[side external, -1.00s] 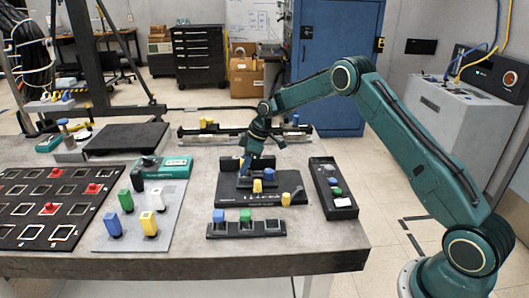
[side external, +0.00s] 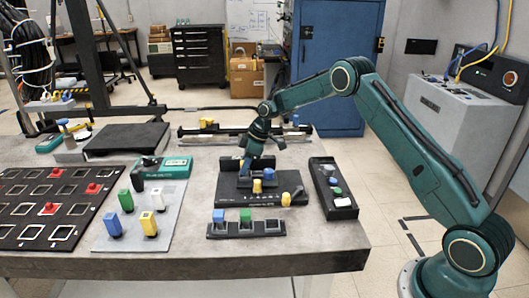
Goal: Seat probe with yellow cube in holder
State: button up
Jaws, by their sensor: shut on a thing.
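My gripper (side external: 248,170) points down over a black fixture (side external: 235,200) in the middle of the table and is shut. A yellow cube (side external: 257,186) shows just at its tip, and I take this to be the probe in its jaws. The jaws and the lower part of the probe are too small to make out. The black holder (side external: 258,236) stands in front of the fixture. A blue cube (side external: 219,216) and a green cube (side external: 245,215) sit in its left and middle slots. Its right slot (side external: 273,225) looks empty.
Beside my gripper a blue block (side external: 268,174) stands on the fixture, with a yellow piece (side external: 287,199) at its right. A black control box (side external: 342,205) lies to the right. A grey plate (side external: 130,236) with several coloured pieces is at the left.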

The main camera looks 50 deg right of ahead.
jog(key=o, duration=1.6)
jog(key=shift+c, duration=0.2)
jog(key=shift+r, duration=0.15)
jog(key=shift+r, duration=3.35)
